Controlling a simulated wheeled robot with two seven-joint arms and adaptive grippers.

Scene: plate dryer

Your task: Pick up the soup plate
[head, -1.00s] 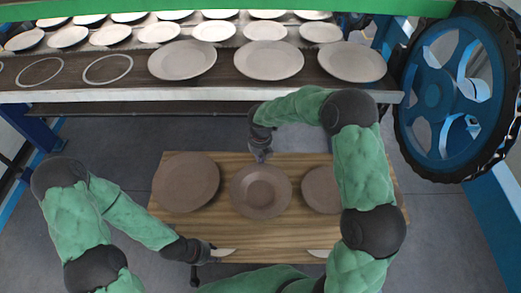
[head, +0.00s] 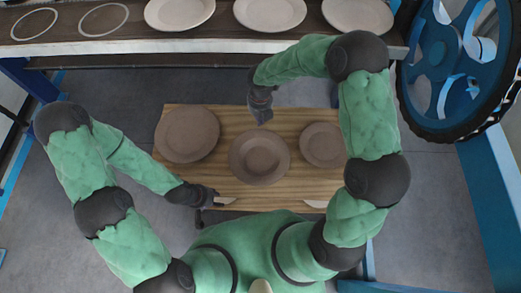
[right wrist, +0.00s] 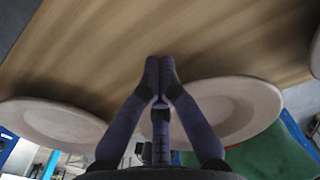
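The soup plate (head: 258,158) is brown with a wide rim and a sunken middle. It lies between two other plates on a wooden board in the head view. It also appears to be the plate right of the fingers in the right wrist view (right wrist: 235,98). My right gripper (head: 264,121) is just beyond the plate's far rim; whether it touches is unclear. In the right wrist view its fingertips (right wrist: 158,72) meet with nothing visible between them. My left gripper (head: 216,198) is by the board's near left edge, apart from the soup plate; its fingers are too small to read.
A larger brown plate (head: 187,135) lies left on the wooden board (head: 226,120), and a smaller plate (head: 321,146) lies right, beside my right arm. Beyond is a rack (head: 200,46) with pale plates. A blue wheel (head: 440,80) stands at the far right.

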